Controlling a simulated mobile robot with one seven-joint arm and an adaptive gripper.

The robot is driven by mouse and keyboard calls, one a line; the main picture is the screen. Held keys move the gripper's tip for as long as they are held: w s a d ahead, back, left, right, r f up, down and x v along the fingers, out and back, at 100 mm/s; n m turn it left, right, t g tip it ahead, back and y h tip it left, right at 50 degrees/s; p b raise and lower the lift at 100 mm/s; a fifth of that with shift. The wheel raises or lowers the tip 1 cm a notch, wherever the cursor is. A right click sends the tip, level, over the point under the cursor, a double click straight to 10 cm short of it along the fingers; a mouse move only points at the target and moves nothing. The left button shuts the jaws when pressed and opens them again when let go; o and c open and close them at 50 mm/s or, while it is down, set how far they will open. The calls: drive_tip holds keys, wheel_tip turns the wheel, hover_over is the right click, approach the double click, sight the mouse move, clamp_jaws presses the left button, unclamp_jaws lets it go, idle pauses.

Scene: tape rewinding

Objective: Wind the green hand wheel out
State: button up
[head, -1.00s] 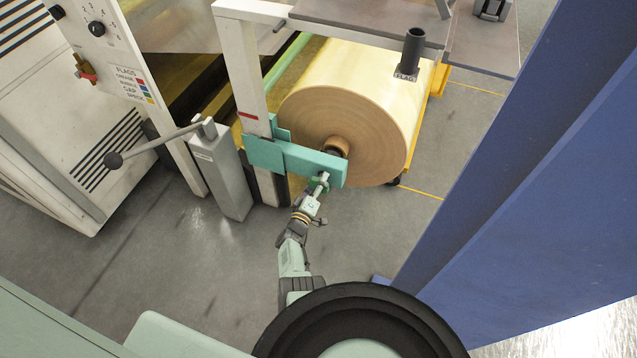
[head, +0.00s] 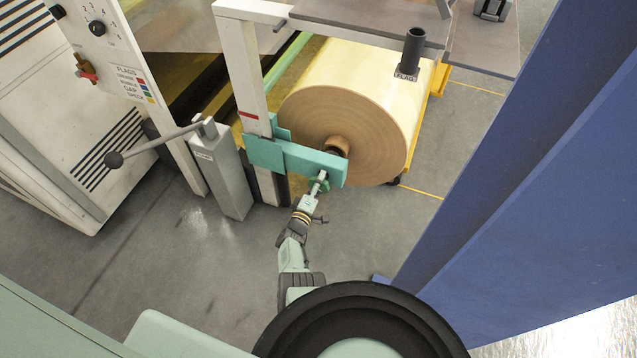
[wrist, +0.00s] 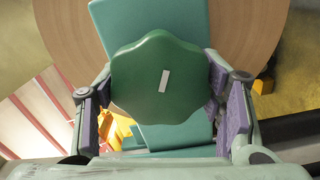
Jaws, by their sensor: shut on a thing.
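The green hand wheel (wrist: 150,95) has a lobed rim and a white mark on its face, tilted slightly from upright. It fills the middle of the wrist view between the two finger pads of my gripper (wrist: 162,105). In the head view the wheel (head: 319,184) is small, on the front of the teal arm bracket (head: 315,165), and partly hidden by my gripper (head: 316,192). My gripper is shut on the wheel, one finger on each side. The pads' exact contact with the rim is hard to see.
The large paper roll (head: 345,110) sits behind the bracket. A white frame post (head: 247,75) and a grey box with a lever (head: 220,170) stand to the left. A blue column (head: 520,170) stands to the right. Grey floor around my arm is clear.

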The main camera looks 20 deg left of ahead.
drive_tip(key=o, duration=1.1)
drive_tip(key=shift+o, duration=0.2)
drive_tip(key=shift+s+a+f, duration=0.1)
drive_tip(key=shift+s, duration=0.4)
drive_tip(key=s, duration=1.1)
drive_tip(key=shift+a, duration=0.15)
